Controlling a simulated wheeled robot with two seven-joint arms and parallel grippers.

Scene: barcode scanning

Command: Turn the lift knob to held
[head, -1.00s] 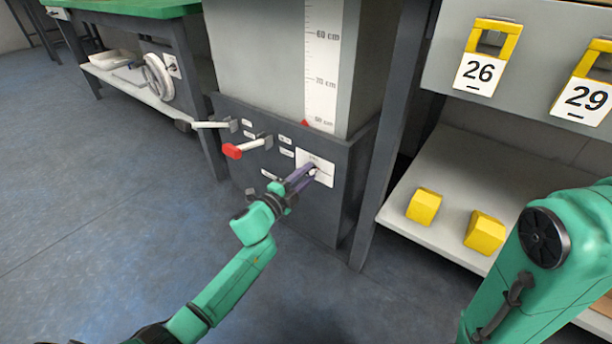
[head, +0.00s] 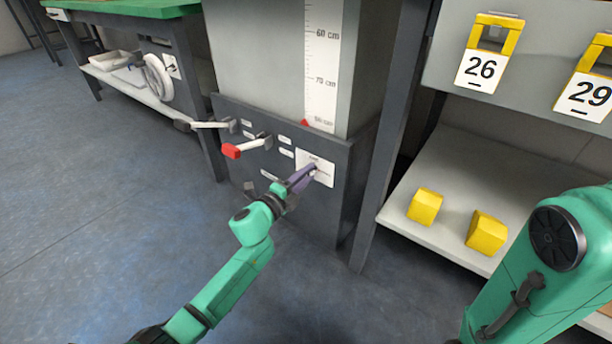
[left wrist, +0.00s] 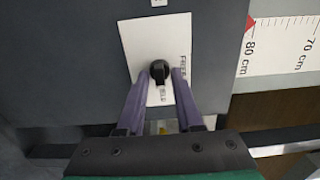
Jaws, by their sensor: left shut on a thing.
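The lift knob (left wrist: 160,70) is small and black, on a white plate (left wrist: 140,42) on the dark grey lift panel. In the left wrist view its narrow part points down, towards a word that looks like HELD; FREE is printed to its right. In the head view the plate (head: 325,164) shows, but the knob is mostly hidden by my fingers. My left gripper (left wrist: 162,74) has purple fingers on both sides of the knob and is shut on it; it also shows in the head view (head: 312,172). My right arm shows at the right, its gripper out of view.
A red-ended lever (head: 232,151) and a dark-ended lever (head: 190,126) stick out of the panel left of the knob. A height scale (head: 322,75) rises above. A shelf (head: 400,222) with yellow blocks (head: 425,206) stands right. The floor at left is clear.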

